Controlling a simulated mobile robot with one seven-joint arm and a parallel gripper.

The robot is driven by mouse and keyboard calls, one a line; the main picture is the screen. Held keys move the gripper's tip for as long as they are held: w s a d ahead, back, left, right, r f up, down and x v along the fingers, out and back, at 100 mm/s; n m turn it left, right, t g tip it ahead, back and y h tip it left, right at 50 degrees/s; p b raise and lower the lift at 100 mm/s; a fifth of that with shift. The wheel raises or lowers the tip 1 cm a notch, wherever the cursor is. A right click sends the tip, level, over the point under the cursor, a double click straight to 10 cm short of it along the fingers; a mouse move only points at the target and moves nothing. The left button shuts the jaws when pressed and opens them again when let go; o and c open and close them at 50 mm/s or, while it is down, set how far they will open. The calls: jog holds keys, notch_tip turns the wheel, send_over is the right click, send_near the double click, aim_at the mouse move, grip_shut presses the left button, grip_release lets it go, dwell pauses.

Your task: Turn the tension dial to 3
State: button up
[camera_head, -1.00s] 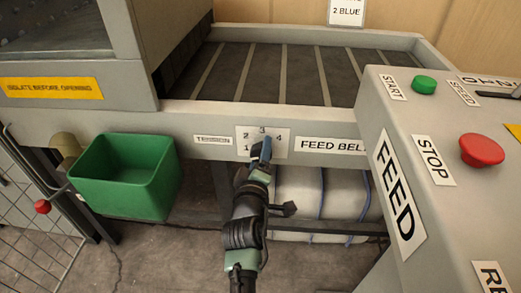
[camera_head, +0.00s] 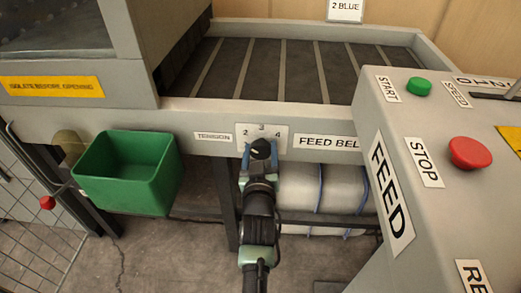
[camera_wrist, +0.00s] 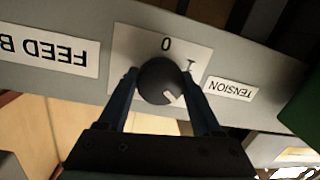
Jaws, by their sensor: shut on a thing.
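The tension dial (camera_head: 261,147) is a round black knob on a white number plate (camera_head: 283,139) on the front beam. The numbers 2, 3 and 4 show above it in the head view. The 0 and 1 show there; 2, 3 and 4 are hidden. My gripper (camera_wrist: 161,82) is shut on the dial with one blue finger on each side. It reaches the dial from below in the head view (camera_head: 260,156).
A green bin (camera_head: 128,173) hangs left of the dial. The feed console (camera_head: 400,190) with its red stop button (camera_head: 470,153) and green start button (camera_head: 419,87) stands close on the right. Strapped white bales (camera_head: 330,192) lie under the belt.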

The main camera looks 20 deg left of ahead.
jog(key=m, duration=0.1)
jog(key=m+b, duration=0.1)
jog(key=m, duration=0.1)
jog(key=m+b, duration=0.1)
jog(key=m, duration=0.1)
jog(key=shift+f+y, duration=0.3)
jog(key=shift+y, duration=0.1)
jog(key=m+b, duration=0.1)
jog(key=m, duration=0.4)
jog(key=shift+a+r, duration=0.1)
jog(key=shift+t+b, duration=0.3)
jog(key=shift+r, duration=0.1)
jog(key=o, duration=1.3)
jog(key=v, duration=1.3)
jog(key=shift+b, duration=0.3)
